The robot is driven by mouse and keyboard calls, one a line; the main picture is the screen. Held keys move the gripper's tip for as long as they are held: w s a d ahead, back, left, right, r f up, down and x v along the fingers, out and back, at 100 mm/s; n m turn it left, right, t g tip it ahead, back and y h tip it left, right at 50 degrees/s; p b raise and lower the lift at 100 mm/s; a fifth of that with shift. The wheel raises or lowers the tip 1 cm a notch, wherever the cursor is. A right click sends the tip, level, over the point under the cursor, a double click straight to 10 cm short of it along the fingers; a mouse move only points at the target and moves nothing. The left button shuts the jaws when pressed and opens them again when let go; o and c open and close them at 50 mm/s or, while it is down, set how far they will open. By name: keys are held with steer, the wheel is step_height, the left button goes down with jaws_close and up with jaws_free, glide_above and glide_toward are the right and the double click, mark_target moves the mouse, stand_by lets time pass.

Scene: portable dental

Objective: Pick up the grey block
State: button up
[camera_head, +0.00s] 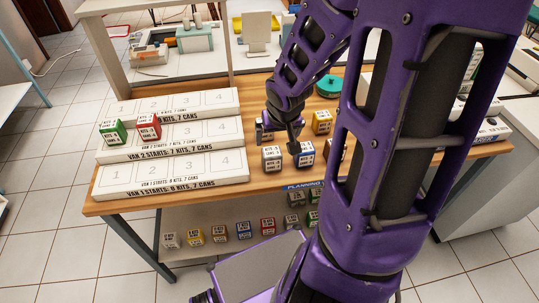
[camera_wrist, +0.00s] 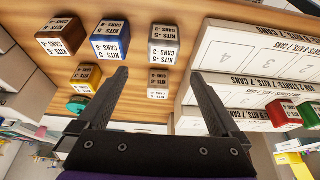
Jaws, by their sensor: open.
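A grey block (camera_head: 272,159) with a white label stands on the wooden table, left of a blue block (camera_head: 305,154). In the wrist view this grey block (camera_wrist: 164,42) is at top centre, beyond the fingertips. A second greyish block (camera_wrist: 158,84) shows lower, between the fingers in the picture; in the head view my gripper partly hides it. My gripper (camera_head: 281,139) is open and empty above the table, beside the blocks; its two dark fingers also show in the wrist view (camera_wrist: 160,78). Its exact height over the blocks cannot be told.
A yellow block (camera_head: 322,122) and a brown block (camera_wrist: 61,38) stand nearby. Three white stepped boards (camera_head: 172,176) fill the table's left, with green (camera_head: 112,131) and red (camera_head: 148,126) blocks on them. Several more blocks stand on the lower shelf (camera_head: 190,258).

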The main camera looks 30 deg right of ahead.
mark_target(273, 151)
steer(key=b+x, duration=0.5)
steer(key=x, duration=0.3)
steer(key=shift+s, duration=0.1)
steer(key=b+x, duration=0.2)
steer(key=x, duration=0.1)
steer(key=b+x, duration=0.1)
steer(key=x, duration=0.1)
steer(key=shift+a+f+b, duration=0.15)
steer(key=shift+a+b, duration=0.1)
steer(key=shift+b, duration=0.1)
steer(key=shift+c, duration=0.2)
steer(key=c, duration=1.4)
